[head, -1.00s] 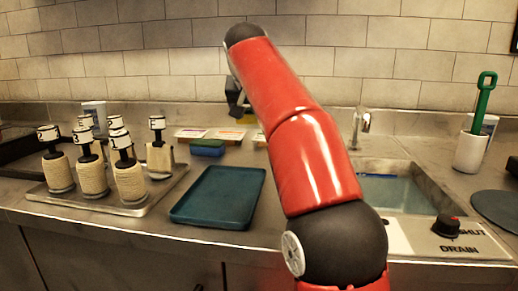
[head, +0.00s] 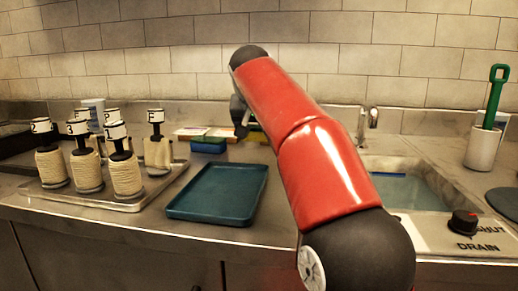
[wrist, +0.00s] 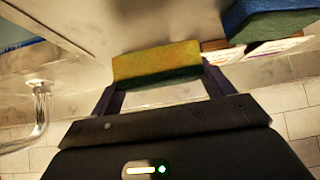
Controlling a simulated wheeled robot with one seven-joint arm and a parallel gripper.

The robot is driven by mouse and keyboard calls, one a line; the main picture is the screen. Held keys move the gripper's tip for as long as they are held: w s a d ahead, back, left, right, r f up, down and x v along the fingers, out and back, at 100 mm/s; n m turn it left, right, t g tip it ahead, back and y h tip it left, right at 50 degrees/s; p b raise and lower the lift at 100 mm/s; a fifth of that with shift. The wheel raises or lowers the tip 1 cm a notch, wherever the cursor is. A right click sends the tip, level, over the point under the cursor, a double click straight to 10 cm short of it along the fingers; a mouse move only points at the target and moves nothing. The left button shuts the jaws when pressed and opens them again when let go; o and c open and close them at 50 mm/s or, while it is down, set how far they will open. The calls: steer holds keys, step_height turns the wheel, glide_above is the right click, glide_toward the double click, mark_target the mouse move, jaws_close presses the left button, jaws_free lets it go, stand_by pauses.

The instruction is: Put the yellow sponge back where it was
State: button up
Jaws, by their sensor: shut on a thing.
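The yellow sponge (wrist: 155,62), with a dark green layer, is between the two fingers of my gripper (wrist: 158,78) in the wrist view. The fingers are shut on it. In the head view my gripper (head: 240,117) is at the back of the counter, partly behind my red arm.
Flat cards (head: 190,132) lie along the back by the wall. A teal tray (head: 218,193) is in front. Labelled, rope-wrapped stands (head: 122,172) fill a metal tray (head: 135,203) at left. A sink (head: 405,190) with a tap (head: 372,118) is at right.

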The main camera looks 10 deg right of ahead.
mark_target(258, 137)
steer(key=shift+f+b, duration=0.3)
steer(key=shift+f, duration=1.45)
steer(key=shift+f, duration=0.1)
steer(key=o, duration=0.9)
steer(key=shift+f+b, duration=0.15)
steer(key=shift+b, duration=0.15)
steer(key=v, duration=0.6)
steer(key=shift+s+p, duration=0.2)
steer(key=shift+p, duration=0.1)
steer(key=shift+v, duration=0.8)
steer(key=shift+d, duration=0.1)
